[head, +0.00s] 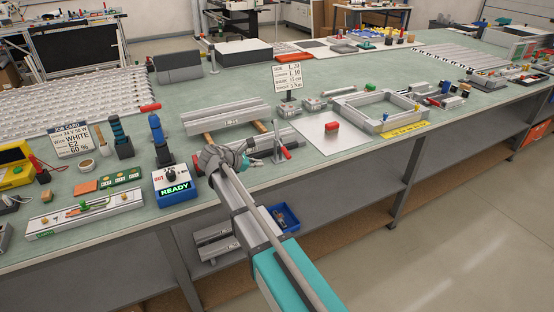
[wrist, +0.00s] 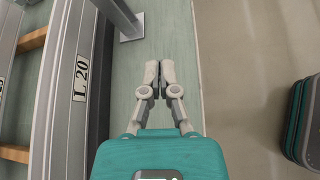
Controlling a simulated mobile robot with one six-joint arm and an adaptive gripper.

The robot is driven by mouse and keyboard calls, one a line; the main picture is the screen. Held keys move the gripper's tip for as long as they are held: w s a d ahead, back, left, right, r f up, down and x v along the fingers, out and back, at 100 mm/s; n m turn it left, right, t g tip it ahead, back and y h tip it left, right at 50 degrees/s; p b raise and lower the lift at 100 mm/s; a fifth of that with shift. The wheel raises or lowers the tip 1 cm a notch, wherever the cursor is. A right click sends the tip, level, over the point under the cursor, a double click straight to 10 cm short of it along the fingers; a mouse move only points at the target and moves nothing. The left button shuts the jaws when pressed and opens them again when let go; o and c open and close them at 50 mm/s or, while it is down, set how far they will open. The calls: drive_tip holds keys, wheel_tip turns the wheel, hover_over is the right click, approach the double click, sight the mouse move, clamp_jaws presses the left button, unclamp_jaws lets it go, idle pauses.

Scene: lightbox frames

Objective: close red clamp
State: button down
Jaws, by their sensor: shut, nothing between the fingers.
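The red clamp (head: 277,147) stands on the bench by the front right end of the aluminium profiles, a grey upright with a red-tipped lever. The lever's exact position is too small to tell. My gripper (head: 245,163) is just left of the clamp, low over the front of the bench. In the wrist view my gripper (wrist: 153,72) is shut with its fingertips together and nothing between them. Beyond the tips is a grey square foot (wrist: 132,27), probably of the clamp; no red part shows there.
A profile marked L 20 (wrist: 77,90) runs along the left of the wrist view. The bench edge is just right of my fingers. A job card (head: 70,140) and a READY box (head: 175,187) stand left; a metal frame (head: 380,108) and plate (head: 318,148) lie right.

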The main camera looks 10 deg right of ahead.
drive_tip(key=shift+f, duration=0.1)
drive_tip(key=shift+w+d+f+b, duration=0.25)
drive_tip(key=shift+d+b, duration=0.1)
drive_tip(key=shift+d, duration=0.1)
drive_tip(key=b+x, duration=0.1)
drive_tip(key=x, duration=0.1)
drive_tip(key=b+x, duration=0.1)
drive_tip(key=x, duration=0.2)
drive_tip(key=b+x, duration=0.1)
drive_tip(key=x, duration=0.2)
drive_tip(key=shift+w+d+r, duration=0.1)
drive_tip(key=shift+d+r, duration=0.05)
drive_tip(key=shift+d, duration=0.25)
drive_tip(key=shift+s+d+r+p, duration=0.2)
drive_tip(key=shift+r+p, duration=0.5)
drive_tip(key=shift+r, duration=0.1)
drive_tip(key=shift+s+d+r+p, duration=0.15)
drive_tip(key=shift+d+r+p, duration=0.1)
drive_tip(key=shift+r+p, duration=0.5)
drive_tip(key=shift+d+r, duration=0.1)
drive_tip(key=shift+d, duration=0.15)
drive_tip(key=shift+r+g, duration=0.1)
drive_tip(key=shift+g, duration=0.2)
